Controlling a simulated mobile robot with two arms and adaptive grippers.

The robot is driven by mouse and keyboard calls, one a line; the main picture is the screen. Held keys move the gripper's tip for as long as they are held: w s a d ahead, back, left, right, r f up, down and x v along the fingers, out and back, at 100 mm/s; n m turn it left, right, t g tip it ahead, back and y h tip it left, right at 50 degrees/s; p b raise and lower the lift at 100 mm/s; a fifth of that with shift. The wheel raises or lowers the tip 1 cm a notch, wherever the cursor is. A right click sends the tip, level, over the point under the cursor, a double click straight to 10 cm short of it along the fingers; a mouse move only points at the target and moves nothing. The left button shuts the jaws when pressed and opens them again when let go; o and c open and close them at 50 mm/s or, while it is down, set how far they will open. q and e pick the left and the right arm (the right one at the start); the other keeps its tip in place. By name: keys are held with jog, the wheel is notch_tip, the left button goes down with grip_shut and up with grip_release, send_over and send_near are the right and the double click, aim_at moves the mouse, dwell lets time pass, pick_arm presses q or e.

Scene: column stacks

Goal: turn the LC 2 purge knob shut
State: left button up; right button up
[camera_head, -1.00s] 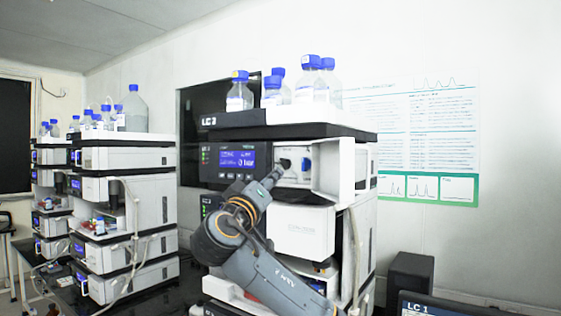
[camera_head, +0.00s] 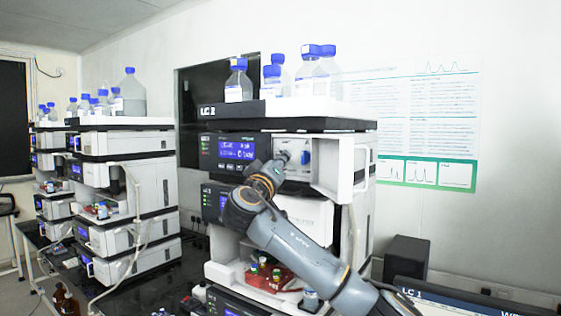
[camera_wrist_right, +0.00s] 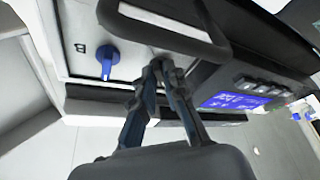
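The LC 2 stack (camera_head: 252,111) stands in the middle of the head view. Its recessed front panel (camera_head: 293,142) has a blue knob (camera_head: 305,158) on the right. In the right wrist view the blue knob (camera_wrist_right: 107,60) sits beside a letter B, left of my fingers and apart from them. My right gripper (camera_head: 284,157) reaches the panel left of the blue knob; in the right wrist view my gripper (camera_wrist_right: 161,68) has its fingertips close together at the panel. Whether they hold a knob there is hidden. My left gripper is not in view.
A lit display (camera_head: 237,150) is left of the panel. A white open door (camera_head: 335,165) borders it on the right. Blue-capped bottles (camera_head: 313,75) stand on top. A red tray (camera_head: 271,279) with vials is lower down. Another stack (camera_head: 125,215) stands left.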

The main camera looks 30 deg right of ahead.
grip_shut()
jog(key=m+h+b, duration=0.1)
jog(key=m+b, duration=0.1)
jog(key=b, duration=0.1)
jog(key=f+m+g+h+b, duration=0.1)
jog(key=m+b, duration=0.1)
jog(key=b, duration=0.2)
jog(key=shift+w+a+m, duration=0.15)
jog(key=shift+m, duration=0.15)
jog(key=m, duration=0.1)
jog(key=m+g+h+b, duration=0.1)
jog(key=m, duration=0.1)
jog(key=shift+w+r+g, duration=0.1)
jog(key=shift+r+g, duration=0.2)
jog(key=shift+r+m+g+h+b, duration=0.1)
jog(key=shift+m+g+h+b, duration=0.4)
jog(key=shift+m, duration=1.2)
jog(key=shift+g, duration=0.4)
jog(key=o, duration=0.6)
grip_release()
jog(key=shift+w, duration=0.1)
jog(key=shift+o, duration=0.2)
